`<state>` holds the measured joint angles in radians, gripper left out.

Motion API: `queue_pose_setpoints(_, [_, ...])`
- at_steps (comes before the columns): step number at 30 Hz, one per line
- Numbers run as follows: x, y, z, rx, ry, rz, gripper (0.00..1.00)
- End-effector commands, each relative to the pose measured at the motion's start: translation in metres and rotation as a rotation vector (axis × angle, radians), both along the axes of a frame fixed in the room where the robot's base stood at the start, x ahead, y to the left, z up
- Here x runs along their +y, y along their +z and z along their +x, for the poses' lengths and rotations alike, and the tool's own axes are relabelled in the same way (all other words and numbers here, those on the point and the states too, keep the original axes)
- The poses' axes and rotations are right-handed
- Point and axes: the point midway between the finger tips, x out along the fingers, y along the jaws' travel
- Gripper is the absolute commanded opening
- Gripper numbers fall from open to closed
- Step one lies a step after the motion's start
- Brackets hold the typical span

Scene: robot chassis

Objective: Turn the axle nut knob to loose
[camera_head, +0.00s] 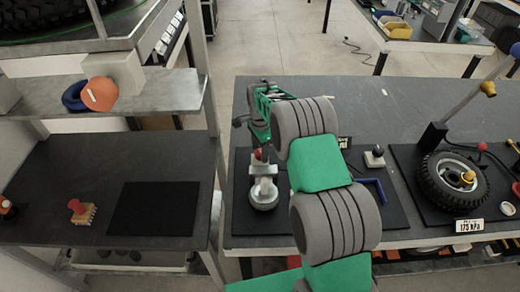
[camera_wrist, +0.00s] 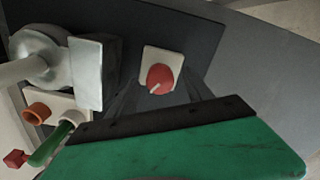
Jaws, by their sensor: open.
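A round red knob (camera_wrist: 160,77) with a pale pointer mark sits on a square white plate (camera_wrist: 162,54) in the wrist view. I take it for the axle nut knob. My gripper (camera_wrist: 160,98) is open, its dark fingers faint on either side below the knob, with nothing seen between them. I cannot tell whether they touch it.
In the wrist view a metal fixture (camera_wrist: 86,72) stands left of the knob, with an orange ring (camera_wrist: 36,113) and a green handle (camera_wrist: 50,145) below. In the head view a black knob (camera_head: 377,151), a blue bent tool (camera_head: 371,190) and a wheel (camera_head: 453,182) lie right of my arm.

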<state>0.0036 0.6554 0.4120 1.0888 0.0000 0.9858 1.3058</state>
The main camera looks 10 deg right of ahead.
Motion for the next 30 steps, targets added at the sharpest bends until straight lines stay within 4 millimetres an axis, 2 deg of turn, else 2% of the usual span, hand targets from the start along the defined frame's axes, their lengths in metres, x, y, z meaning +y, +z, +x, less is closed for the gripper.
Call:
queue_pose_setpoints(2, [0.0,0.0002,0.0,0.0,0.0,0.0,0.54])
queue_pose_setpoints(22, [0.0001,0.0007,0.0002,-0.001,0.0,0.0,0.0])
queue_pose_setpoints(30, [0.0001,0.0001,0.0004,-0.001,0.018,0.0,0.0])
